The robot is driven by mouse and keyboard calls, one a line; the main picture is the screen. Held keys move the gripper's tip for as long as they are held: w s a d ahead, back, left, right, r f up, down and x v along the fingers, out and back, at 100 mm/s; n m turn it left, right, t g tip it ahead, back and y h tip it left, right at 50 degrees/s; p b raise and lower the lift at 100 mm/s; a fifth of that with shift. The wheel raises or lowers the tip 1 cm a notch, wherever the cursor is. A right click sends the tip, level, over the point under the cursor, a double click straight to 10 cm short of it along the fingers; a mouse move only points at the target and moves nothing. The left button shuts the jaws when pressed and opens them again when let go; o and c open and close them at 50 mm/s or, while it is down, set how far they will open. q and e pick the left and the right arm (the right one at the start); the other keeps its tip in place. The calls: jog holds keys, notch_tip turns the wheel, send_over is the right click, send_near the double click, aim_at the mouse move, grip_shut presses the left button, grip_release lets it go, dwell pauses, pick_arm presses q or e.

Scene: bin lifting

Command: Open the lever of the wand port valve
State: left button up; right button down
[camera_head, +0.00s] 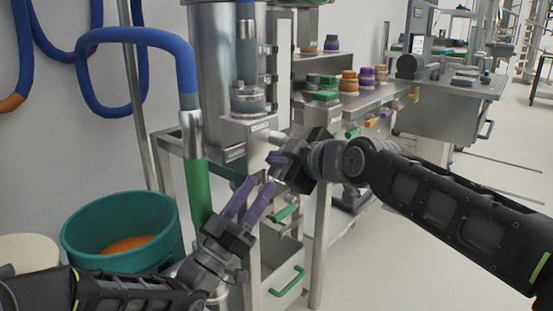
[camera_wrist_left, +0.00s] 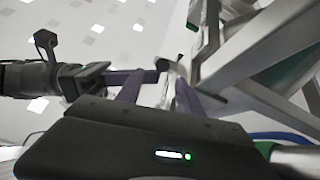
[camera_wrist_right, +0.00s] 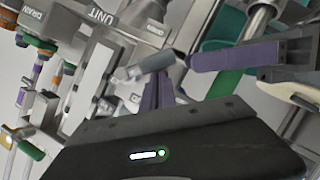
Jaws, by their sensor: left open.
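The wand port valve sits on the front of the steel unit (camera_head: 247,133), below a clear cup. Its lever appears as a short grey handle (camera_head: 277,137), also visible in the right wrist view (camera_wrist_right: 145,66). My right gripper (camera_head: 274,159) is beside the lever, its purple fingers close together; in the right wrist view the handle lies at the fingertips, and I cannot tell whether they grip it. My left gripper (camera_head: 258,182) is open and empty just below, pointing up, with its fingers near the right gripper. The valve body is partly hidden.
A blue hose with a green wand (camera_head: 196,190) hangs left of the unit. A teal bin (camera_head: 85,235) with orange contents stands at the lower left. Several coloured knobs (camera_head: 348,83) line the bench to the right. Open floor lies at the right.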

pick_arm(q)
jog(key=shift+d, duration=0.1)
jog(key=shift+s+d, duration=0.1)
jog(key=shift+d, duration=0.2)
jog(key=s+d+f+n+g+y, duration=0.1)
jog(key=d+f+n+g+y, duration=0.15)
jog(key=f, duration=1.05)
jog(key=s+d+f+n+g+y, duration=0.1)
jog(key=f+g+y, duration=0.15)
jog(key=f, duration=0.95)
jog(key=s+d+f+n+g+y, duration=0.1)
jog(key=s+f+n+g+y, duration=0.15)
jog(key=f, duration=1.05)
jog(key=s+a+f+g+y, duration=0.1)
jog(key=s+f+g, duration=0.4)
jog(key=s+f, duration=0.5)
jog(key=s+a+f+n+g+y, duration=0.1)
jog(key=s+a+f+g, duration=0.3)
jog(key=s+f, duration=0.6)
jog(key=s+g+y, duration=0.1)
jog(key=s+g, duration=0.1)
jog(key=s, duration=0.1)
jog(key=shift+s+a+f, duration=0.2)
jog(key=shift+s+f, duration=0.15)
jog(key=shift+f, duration=0.05)
